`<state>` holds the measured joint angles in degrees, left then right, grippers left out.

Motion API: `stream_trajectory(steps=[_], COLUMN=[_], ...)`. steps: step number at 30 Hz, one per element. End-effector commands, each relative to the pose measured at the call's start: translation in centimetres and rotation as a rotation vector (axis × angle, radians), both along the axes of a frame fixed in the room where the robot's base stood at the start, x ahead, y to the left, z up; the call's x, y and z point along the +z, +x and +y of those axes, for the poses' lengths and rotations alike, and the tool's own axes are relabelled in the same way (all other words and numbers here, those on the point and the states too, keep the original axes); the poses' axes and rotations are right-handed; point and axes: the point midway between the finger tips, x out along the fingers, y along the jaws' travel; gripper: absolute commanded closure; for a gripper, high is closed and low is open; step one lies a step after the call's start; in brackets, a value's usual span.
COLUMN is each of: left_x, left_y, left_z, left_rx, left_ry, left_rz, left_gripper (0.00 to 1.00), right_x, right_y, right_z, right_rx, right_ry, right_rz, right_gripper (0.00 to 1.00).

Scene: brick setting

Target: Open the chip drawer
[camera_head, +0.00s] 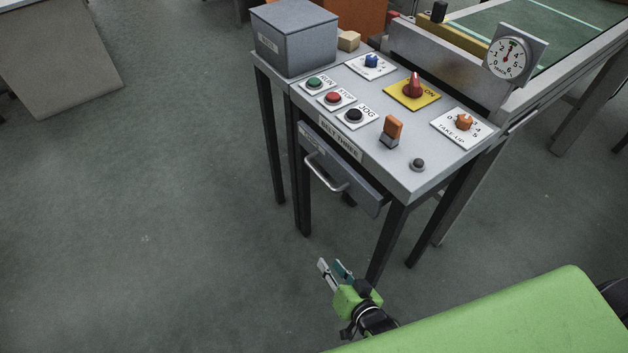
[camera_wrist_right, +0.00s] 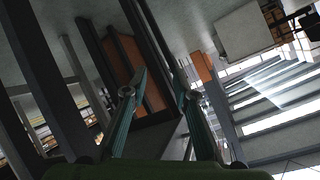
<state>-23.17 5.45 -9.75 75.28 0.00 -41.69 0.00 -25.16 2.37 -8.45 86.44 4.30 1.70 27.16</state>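The chip drawer (camera_head: 343,169) is a grey drawer under the front edge of the control console. A silver bar handle (camera_head: 326,174) stands out from its front. The drawer looks shut or nearly so. My right gripper (camera_head: 334,266) is below and in front of the drawer, apart from the handle, with its fingers pointing up toward the console. In the right wrist view its two fingers (camera_wrist_right: 162,85) are spread with nothing between them. The drawer cannot be clearly made out in the wrist view. My left gripper is not in view.
The console top (camera_head: 408,181) carries coloured buttons, knobs and an orange-topped lever (camera_head: 391,130). A grey lidded box (camera_head: 295,38) stands at its back left. Dark console legs (camera_head: 388,243) stand near my right gripper. The floor (camera_head: 150,200) left of the console is clear.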

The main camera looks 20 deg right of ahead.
Motion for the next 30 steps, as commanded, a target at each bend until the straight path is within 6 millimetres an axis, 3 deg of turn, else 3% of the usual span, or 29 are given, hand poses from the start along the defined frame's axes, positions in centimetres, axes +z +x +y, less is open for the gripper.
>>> stream_trajectory(steps=[7, 12, 15, 19, 23, 30], left_x=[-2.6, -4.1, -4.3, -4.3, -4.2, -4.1], left_y=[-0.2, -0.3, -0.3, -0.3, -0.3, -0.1], left_z=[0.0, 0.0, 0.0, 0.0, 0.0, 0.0], left_rx=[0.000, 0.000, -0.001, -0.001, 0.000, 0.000], left_ry=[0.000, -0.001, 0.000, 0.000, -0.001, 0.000], left_rz=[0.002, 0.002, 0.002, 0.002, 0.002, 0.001], left_gripper=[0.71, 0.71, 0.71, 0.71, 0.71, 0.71], right_x=[7.5, 13.5, 15.4, 16.4, 16.9, 17.9], right_y=[3.2, 3.7, 3.6, 4.0, 5.7, 10.7], right_z=[-0.4, -1.4, -1.8, -2.0, -1.9, -1.8], right_rx=[-0.118, -0.173, -0.184, -0.187, -0.186, -0.186], right_ry=[0.250, 0.433, 0.490, 0.512, 0.512, 0.511], right_rz=[-0.315, -0.540, -0.609, -0.636, -0.638, -0.636], right_gripper=[0.74, 0.74, 0.74, 0.74, 0.74, 0.74])
